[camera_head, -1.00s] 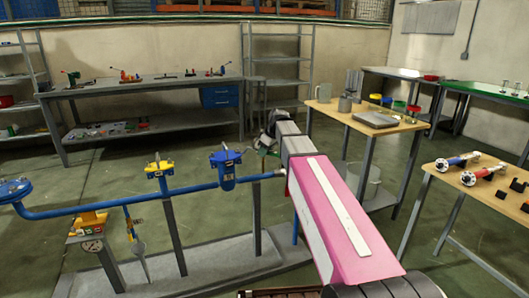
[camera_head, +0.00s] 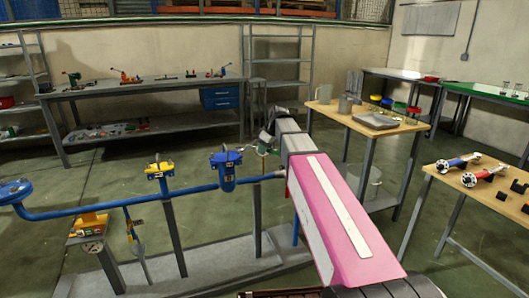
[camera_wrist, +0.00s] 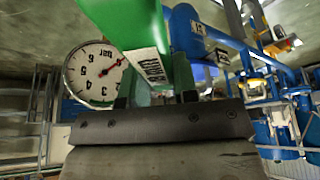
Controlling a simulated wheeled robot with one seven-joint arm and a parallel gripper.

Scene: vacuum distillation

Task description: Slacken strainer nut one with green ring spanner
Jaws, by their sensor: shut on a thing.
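The green ring spanner (camera_wrist: 160,62) is in my gripper (camera_wrist: 156,97) in the wrist view. The gripper is shut on its green shaft, which has a white label and runs up out of the picture. The spanner's ring end is not visible there. In the head view my gripper (camera_head: 264,142) is just right of the blue strainer (camera_head: 226,172) on the pipe line, and a bit of green shows by it. I cannot make out strainer nut one, or whether the spanner touches it. Blue pipework (camera_wrist: 195,35) is close behind the spanner in the wrist view.
A round white gauge (camera_wrist: 94,75) is left of the spanner in the wrist view. A yellow-topped valve (camera_head: 159,170) stands left of the strainer on the blue pipe (camera_head: 110,205). Wooden tables (camera_head: 385,125) stand on the right, with open floor between.

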